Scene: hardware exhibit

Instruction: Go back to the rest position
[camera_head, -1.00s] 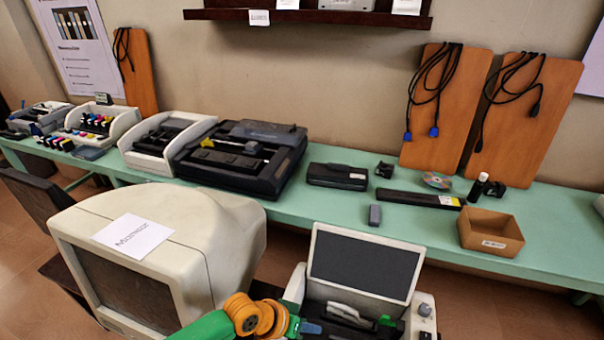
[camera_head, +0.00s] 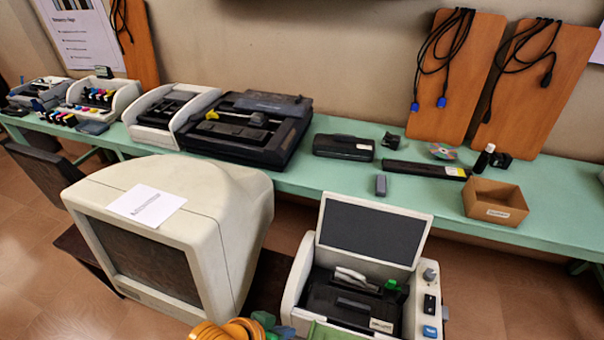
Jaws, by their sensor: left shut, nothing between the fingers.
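My left arm shows only at the bottom edge, with its orange joint lowest. My left gripper (camera_head: 276,327) is the small green and blue-grey part just right of that joint, mostly cut off by the frame. It is shut and empty. It is low, between the old monitor (camera_head: 150,262) and the open white device (camera_head: 296,292) with a raised grey lid. My right gripper is out of view.
A long green table (camera_head: 320,178) runs along the wall with printers, a black case (camera_head: 343,147), a small cardboard box (camera_head: 495,201) and cable boards (camera_head: 455,75). The white device holds black parts and a green piece (camera_head: 392,285). Floor shows at the lower right.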

